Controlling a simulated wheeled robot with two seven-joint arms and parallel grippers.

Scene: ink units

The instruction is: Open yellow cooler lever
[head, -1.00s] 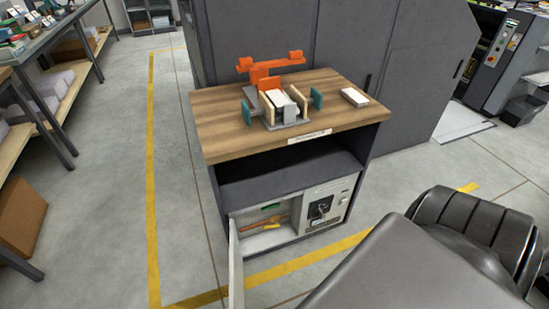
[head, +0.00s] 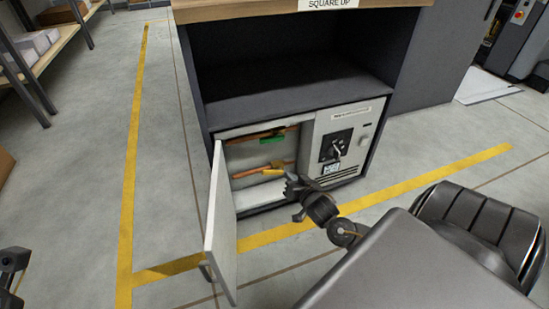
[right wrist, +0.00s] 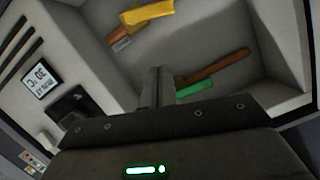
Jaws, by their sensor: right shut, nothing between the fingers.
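The yellow lever (head: 273,172) is on the lower copper pipe inside the open cooler compartment, lying roughly along the pipe. My right gripper (head: 291,181) is at the compartment front, just right of and below the yellow lever. Its fingers (right wrist: 156,75) are shut and empty; contact with the lever is not visible. A dark part of my left arm shows at the lower left edge.
The cooler door (head: 224,225) stands swung open at the left. A panel with a black rotary switch (head: 336,146) and a small display is right of the compartment. An empty dark shelf (head: 290,85) is above. Floor to the left is clear.

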